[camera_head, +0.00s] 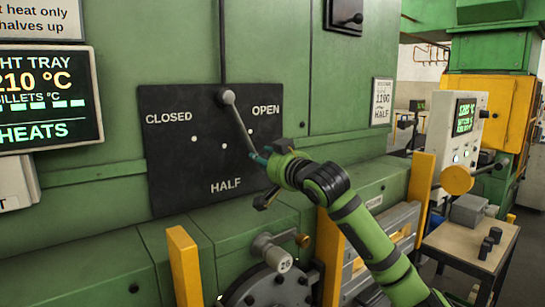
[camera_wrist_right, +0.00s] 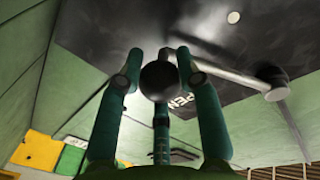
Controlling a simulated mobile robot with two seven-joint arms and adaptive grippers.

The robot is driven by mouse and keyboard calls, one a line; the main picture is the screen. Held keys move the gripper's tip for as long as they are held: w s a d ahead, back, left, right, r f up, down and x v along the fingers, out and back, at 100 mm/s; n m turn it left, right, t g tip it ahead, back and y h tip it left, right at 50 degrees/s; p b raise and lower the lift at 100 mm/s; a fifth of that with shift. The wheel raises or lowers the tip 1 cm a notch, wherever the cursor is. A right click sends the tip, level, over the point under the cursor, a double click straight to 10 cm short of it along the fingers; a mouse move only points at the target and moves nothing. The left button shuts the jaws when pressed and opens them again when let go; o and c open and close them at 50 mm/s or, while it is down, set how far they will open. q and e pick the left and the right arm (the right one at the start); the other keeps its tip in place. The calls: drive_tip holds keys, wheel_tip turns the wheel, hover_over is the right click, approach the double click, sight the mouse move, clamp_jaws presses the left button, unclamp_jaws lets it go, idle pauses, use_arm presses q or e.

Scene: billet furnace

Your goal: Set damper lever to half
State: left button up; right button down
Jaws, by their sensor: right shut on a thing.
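The damper lever (camera_head: 240,123) is a grey rod on a black plate (camera_head: 175,180) marked CLOSED, OPEN and HALF. From its upper pivot it slants down and right, passing beside the OPEN label. Its dark ball knob (camera_wrist_right: 160,81) sits among the green fingers of my right gripper (camera_wrist_right: 160,75), which is shut on it. In the head view my right gripper (camera_head: 268,160) is at the lever's lower end and covers the knob. White dots mark the plate; one (camera_head: 222,146) is above HALF, left of the rod. My left gripper is not in view.
A green furnace wall (camera_head: 270,50) carries the plate. Below it are a ledge, a round fitting (camera_head: 270,290) and yellow posts (camera_head: 184,266). A small sign (camera_head: 381,101) reads HALF. A control panel (camera_head: 465,125) and side table (camera_head: 470,245) stand at right.

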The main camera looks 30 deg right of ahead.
drive_tip(key=shift+s+a+f+m+g+y, duration=0.1)
drive_tip(key=shift+a+f+m, duration=0.2)
drive_tip(key=shift+a+m, duration=0.75)
drive_tip(key=shift+s+a+f+m+g+y, duration=0.1)
drive_tip(key=shift+a+f+m, duration=0.35)
drive_tip(key=shift+a, duration=0.85)
drive_tip(key=shift+s+a+f+m+g+y, duration=0.1)
drive_tip(key=shift+a+f+m, duration=0.05)
drive_tip(key=shift+a+m, duration=0.95)
drive_tip(key=shift+a, duration=0.1)
drive_tip(key=c, duration=0.8)
unclamp_jaws()
drive_tip(key=s, duration=0.8)
drive_tip(key=s+r, duration=0.1)
drive_tip(key=s, duration=0.3)
drive_tip(key=shift+w, duration=0.1)
